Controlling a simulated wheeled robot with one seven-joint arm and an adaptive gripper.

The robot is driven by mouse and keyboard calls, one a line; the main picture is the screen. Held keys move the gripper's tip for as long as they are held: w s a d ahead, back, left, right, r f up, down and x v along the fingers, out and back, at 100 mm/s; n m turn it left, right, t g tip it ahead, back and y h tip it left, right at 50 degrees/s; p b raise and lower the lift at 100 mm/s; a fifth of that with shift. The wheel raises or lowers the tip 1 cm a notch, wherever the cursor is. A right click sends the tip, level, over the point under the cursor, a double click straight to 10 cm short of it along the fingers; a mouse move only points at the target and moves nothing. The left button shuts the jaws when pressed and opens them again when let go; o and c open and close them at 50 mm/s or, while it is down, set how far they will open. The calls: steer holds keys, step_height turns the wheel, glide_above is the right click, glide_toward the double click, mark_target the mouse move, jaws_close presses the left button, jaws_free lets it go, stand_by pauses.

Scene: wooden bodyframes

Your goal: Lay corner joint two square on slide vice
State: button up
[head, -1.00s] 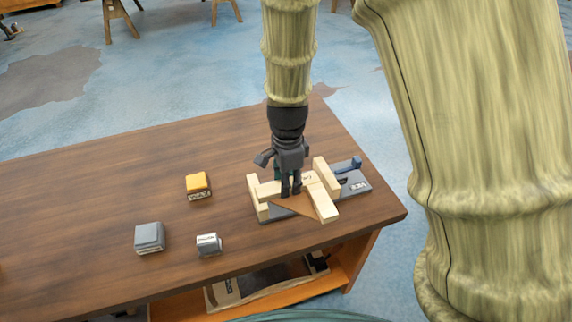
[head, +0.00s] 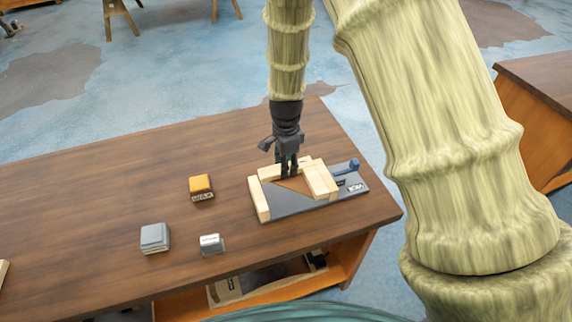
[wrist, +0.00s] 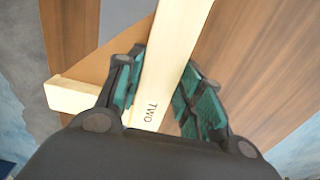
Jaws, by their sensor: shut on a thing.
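Corner joint two (head: 314,180) is an L of pale wood with a brown triangular web between its arms. In the head view it lies over the grey slide vice (head: 290,208) on the bench, between the pale left jaw (head: 259,201) and the right jaw, its arms roughly in line with them. Whether it rests flat on the bed cannot be told. My gripper (head: 288,176) points down at its far arm. In the wrist view my fingers are shut on the arm marked TWO (wrist: 172,50); the other arm (wrist: 75,96) shows at left.
The bench (head: 110,195) also bears a yellow block marked WAX (head: 201,186), a grey block (head: 155,237) and a small pale block (head: 211,244), all left of the vice. Another bench (head: 540,80) stands at far right.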

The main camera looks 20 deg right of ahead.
steer(key=shift+f, duration=0.55)
steer(key=shift+f, duration=0.6)
steer(key=o, duration=1.3)
step_height(320, 180, up, 13)
steer(key=b, duration=0.3)
steer(key=shift+r, duration=0.1)
